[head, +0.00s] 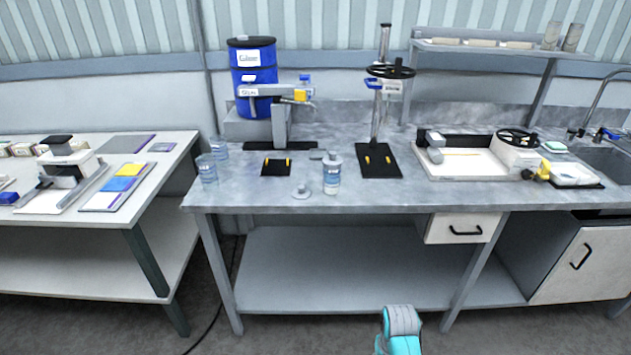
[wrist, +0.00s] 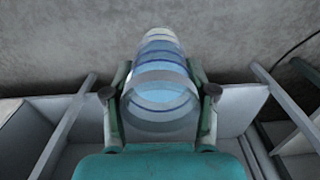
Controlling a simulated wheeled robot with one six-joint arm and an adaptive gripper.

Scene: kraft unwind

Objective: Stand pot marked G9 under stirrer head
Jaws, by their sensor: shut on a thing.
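In the wrist view my gripper (wrist: 160,92) is shut on a clear pot (wrist: 162,78) with blue contents and a pale band. Its marking cannot be read. The gripper and held pot do not show in the head view. On the grey bench (head: 250,195) stand two bench machines: one with a labelled horizontal arm (head: 265,92) above a black pad (head: 277,165), the other with a tall post and black handwheel (head: 390,71) above a black base (head: 378,172). Both pads have yellow marks and no pot on them. I cannot tell which machine bears the stirrer head.
Clear pots stand at the bench's left end (head: 207,168), and a capped bottle (head: 332,175) near its front. A small grey piece (head: 301,192) lies beside it. A blue drum (head: 253,80) is behind. A white table (head: 150,190) is left.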

